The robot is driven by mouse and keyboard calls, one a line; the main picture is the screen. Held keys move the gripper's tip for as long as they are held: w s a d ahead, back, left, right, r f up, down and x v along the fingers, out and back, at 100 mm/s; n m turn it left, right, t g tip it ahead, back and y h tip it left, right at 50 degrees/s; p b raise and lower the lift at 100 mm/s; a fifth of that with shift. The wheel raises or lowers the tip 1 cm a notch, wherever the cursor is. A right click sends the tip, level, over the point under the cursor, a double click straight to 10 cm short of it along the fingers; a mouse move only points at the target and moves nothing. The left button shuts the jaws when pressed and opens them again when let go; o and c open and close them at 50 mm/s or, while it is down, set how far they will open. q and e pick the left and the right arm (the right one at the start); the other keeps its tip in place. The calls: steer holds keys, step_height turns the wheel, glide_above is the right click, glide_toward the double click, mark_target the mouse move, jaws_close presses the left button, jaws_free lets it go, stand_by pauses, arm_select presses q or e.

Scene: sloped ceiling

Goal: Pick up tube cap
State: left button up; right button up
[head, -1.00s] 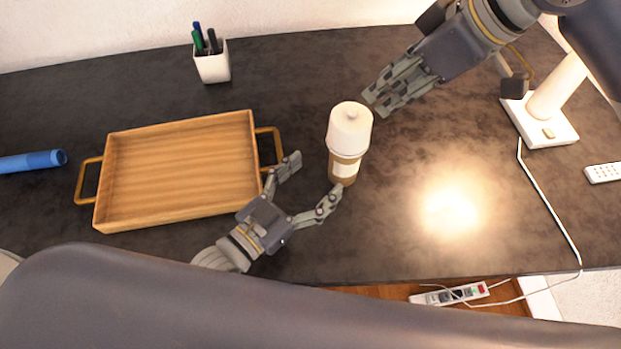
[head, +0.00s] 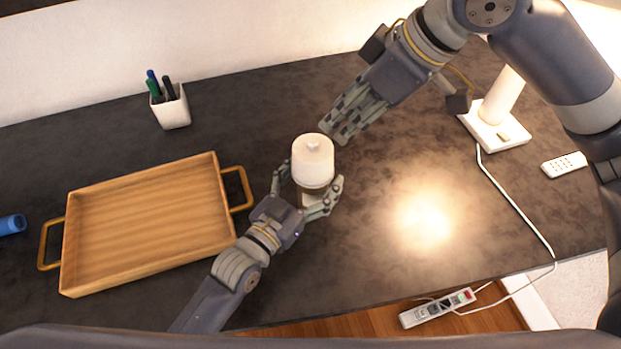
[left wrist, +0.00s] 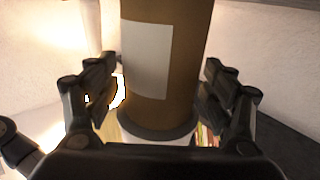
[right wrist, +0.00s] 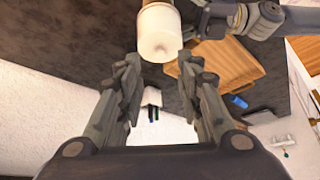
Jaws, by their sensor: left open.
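A brown tube (left wrist: 180,90) with a pale label and a large white cap (head: 313,162) stands upright on the dark desk. The cap also shows in the right wrist view (right wrist: 157,35), beyond the fingers. My left gripper (head: 309,188) is open, with one finger on each side of the tube below the cap. The left wrist view shows the tube between these fingers, with small gaps beside it. My right gripper (head: 338,125) is above and behind the cap, apart from it. Its fingers are open and empty in the right wrist view (right wrist: 158,65).
A wooden tray (head: 150,222) with brass handles lies left of the tube, close to my left gripper. A white pen cup (head: 172,108) stands at the back. A lamp base (head: 494,127), its cable and a remote (head: 564,164) are at right. The desk's front right is clear.

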mark_target(317, 142)
arm_select(q)
steer(key=c, duration=1.2)
arm_select(e)
steer(key=o, duration=1.3)
steer(key=shift+w+a+h, duration=0.15)
steer(key=shift+w+h, duration=0.05)
steer(key=shift+h, duration=0.1)
steer(key=shift+c, duration=0.2)
steer(key=shift+n+g, duration=0.3)
steer(key=shift+g, duration=0.1)
steer(key=x, duration=0.6)
steer(key=shift+w, duration=0.15)
steer(key=shift+x, duration=3)
